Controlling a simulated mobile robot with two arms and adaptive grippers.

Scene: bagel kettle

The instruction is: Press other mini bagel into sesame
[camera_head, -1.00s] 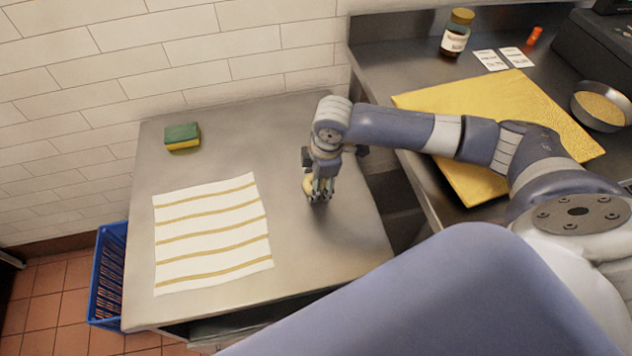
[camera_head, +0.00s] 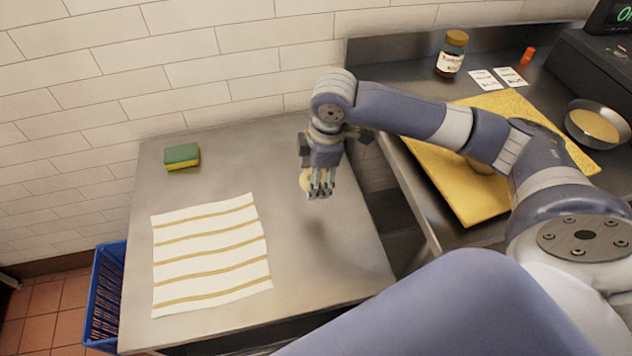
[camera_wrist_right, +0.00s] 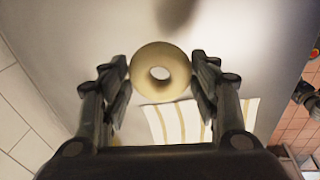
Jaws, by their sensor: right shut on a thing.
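A pale mini bagel (camera_wrist_right: 143,72) is held between the two fingers of my right gripper (camera_wrist_right: 160,82), its hole facing the wrist camera. In the head view, my right gripper (camera_head: 321,190) is above the steel table (camera_head: 345,265), with the bagel (camera_head: 305,181) showing at its left side and a shadow below. A metal bowl (camera_head: 583,139) with pale tan contents, likely sesame, stands at the far right. A round tan thing (camera_head: 481,166), perhaps another bagel, lies on the yellow board, partly hidden by my right arm. My left gripper is not in view.
A striped towel (camera_head: 210,257) lies flat left of the gripper, and a green-yellow sponge (camera_head: 182,156) sits behind it. The yellow board (camera_head: 450,185) is on the right counter, with a jar (camera_head: 452,55) and cards behind. A gap separates table and counter.

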